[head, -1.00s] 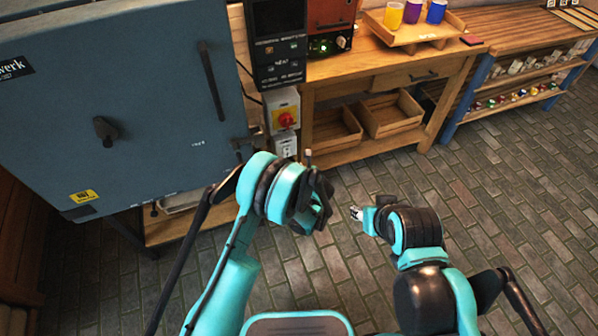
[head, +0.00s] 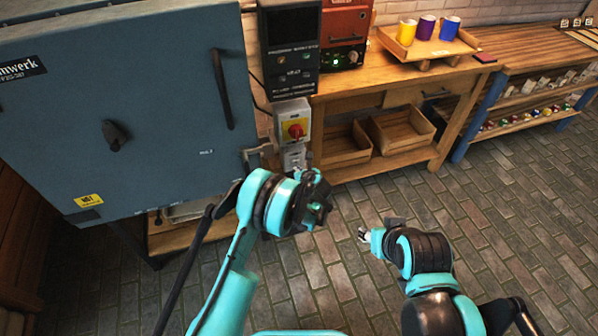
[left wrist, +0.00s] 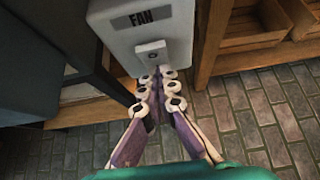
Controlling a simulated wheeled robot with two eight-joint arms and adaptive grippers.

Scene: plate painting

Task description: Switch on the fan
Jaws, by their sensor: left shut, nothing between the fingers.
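The fan switch box (left wrist: 142,32) is a pale grey box labelled FAN in the left wrist view, with a small switch plate (left wrist: 152,55) on its lower front. In the head view the fan box (head: 294,157) shows small under the red-knobbed box, partly hidden by my left gripper. My left gripper (head: 313,178) is just in front of and below it. In the left wrist view its closed fingertips (left wrist: 154,82) hold nothing and point at the switch plate; contact cannot be told. My right gripper (head: 364,236) hangs over the floor, its jaws too small to judge.
A yellow box with a red rotary knob (head: 295,131) is right above the fan box. A large blue kiln (head: 170,150) stands left, a black control panel (head: 290,45) above. A wooden workbench (head: 400,72) stands right. The brick floor is free in front.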

